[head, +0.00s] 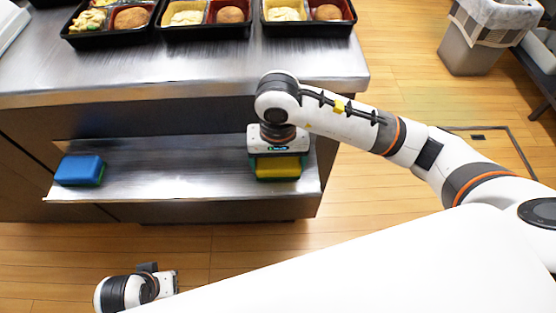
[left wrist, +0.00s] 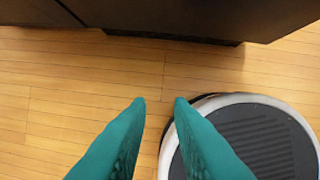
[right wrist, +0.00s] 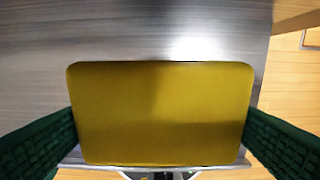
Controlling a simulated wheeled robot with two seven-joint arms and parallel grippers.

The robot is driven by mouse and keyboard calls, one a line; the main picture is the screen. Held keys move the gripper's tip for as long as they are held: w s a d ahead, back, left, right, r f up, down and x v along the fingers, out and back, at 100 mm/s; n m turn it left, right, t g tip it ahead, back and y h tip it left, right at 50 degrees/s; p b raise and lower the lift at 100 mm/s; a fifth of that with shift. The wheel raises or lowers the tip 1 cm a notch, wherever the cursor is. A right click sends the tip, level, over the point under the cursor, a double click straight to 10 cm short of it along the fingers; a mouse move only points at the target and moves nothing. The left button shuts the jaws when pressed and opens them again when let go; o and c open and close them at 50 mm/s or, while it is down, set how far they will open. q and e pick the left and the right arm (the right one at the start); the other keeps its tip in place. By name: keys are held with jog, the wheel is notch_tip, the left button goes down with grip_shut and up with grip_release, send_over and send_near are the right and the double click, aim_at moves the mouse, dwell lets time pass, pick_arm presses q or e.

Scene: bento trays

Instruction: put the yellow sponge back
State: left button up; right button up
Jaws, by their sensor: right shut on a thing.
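The yellow sponge (head: 278,165) is at the right end of the low metal shelf (head: 190,183). My right gripper (head: 276,172) points down and is shut on it. In the right wrist view the sponge (right wrist: 160,113) lies flat and level between the two green fingers, one at each side. I cannot tell whether its underside touches the shelf. My left gripper (head: 165,284) is low over the floor, in front of the shelf. In the left wrist view its green fingertips (left wrist: 160,100) stand a little apart with nothing between them.
A blue sponge (head: 80,170) lies at the shelf's left end, with bare shelf between the two sponges. Black bento trays (head: 205,32) stand on the steel counter (head: 190,75) above. A grey bin (head: 470,52) stands at the far right on the wooden floor.

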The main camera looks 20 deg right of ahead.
aim_at(278, 160)
jog(key=shift+f, duration=0.1)
pick_arm(q)
jog(key=shift+r, duration=0.45)
pick_arm(e)
jog(key=o, duration=0.8)
jog(key=shift+r, duration=0.2)
pick_arm(q)
notch_tip(278, 160, down, 9)
jog(key=p, duration=0.2)
pick_arm(e)
notch_tip(278, 160, up, 12)
pick_arm(q)
jog(key=shift+d+r, duration=0.1)
